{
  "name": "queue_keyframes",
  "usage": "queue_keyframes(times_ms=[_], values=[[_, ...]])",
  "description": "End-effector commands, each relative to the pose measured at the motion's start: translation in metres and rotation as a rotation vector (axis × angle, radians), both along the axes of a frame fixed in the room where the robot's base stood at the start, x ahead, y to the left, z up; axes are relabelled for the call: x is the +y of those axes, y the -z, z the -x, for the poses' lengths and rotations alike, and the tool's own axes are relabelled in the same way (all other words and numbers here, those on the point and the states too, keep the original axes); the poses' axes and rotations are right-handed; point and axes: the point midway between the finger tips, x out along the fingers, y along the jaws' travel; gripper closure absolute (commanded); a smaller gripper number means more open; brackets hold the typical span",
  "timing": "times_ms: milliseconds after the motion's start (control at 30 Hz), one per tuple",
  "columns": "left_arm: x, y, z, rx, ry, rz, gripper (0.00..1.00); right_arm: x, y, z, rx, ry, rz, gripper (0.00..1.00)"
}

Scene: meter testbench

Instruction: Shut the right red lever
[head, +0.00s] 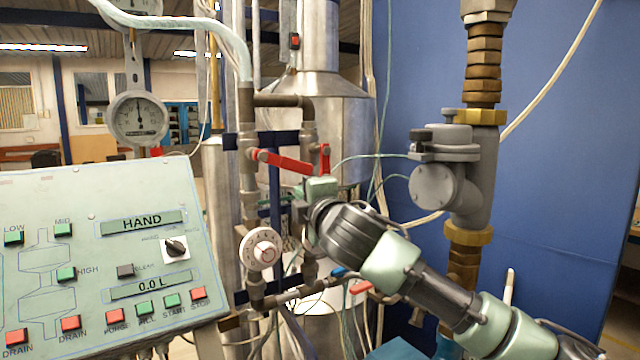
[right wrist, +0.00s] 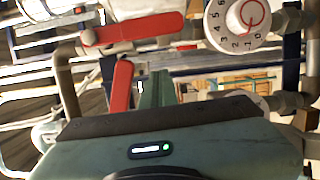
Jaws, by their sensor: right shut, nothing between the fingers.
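The right red lever (head: 325,158) stands nearly upright on the right-hand pipe in the head view. The left red lever (head: 283,161) slopes slightly down to the right on the left-hand pipe. My right gripper (head: 320,187) is shut and empty, just below the right lever; I cannot tell whether it touches it. In the right wrist view the shut green fingers (right wrist: 157,92) are beside an upright red lever (right wrist: 122,88), with a larger, roughly level red lever (right wrist: 135,28) above. My left gripper is not in view.
A white numbered dial (head: 263,248) is on the pipework left of my right arm. A control panel (head: 95,195) fills the lower left, with a round gauge (head: 140,118) above. A thick pipe with a grey valve (head: 440,185) stands to the right, before a blue wall (head: 570,150).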

Motion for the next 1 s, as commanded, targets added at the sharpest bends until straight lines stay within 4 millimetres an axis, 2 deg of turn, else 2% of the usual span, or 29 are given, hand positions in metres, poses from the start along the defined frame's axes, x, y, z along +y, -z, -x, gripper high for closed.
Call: queue_keyframes(times_ms=[33,100,233,700,1000], values=[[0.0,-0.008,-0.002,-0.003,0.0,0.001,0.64,-0.011,-0.004,-0.006,0.0,0.006,0.001,1.0],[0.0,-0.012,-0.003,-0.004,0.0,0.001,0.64,-0.02,-0.003,-0.011,0.0,0.004,0.001,1.0],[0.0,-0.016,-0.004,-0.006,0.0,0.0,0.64,-0.029,-0.003,-0.018,0.001,0.002,0.0,1.0],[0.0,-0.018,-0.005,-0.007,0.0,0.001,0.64,-0.035,-0.001,-0.021,-0.005,0.0,0.008,1.0],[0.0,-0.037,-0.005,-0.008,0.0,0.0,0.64,-0.062,0.003,-0.039,-0.197,0.006,0.299,1.0]])
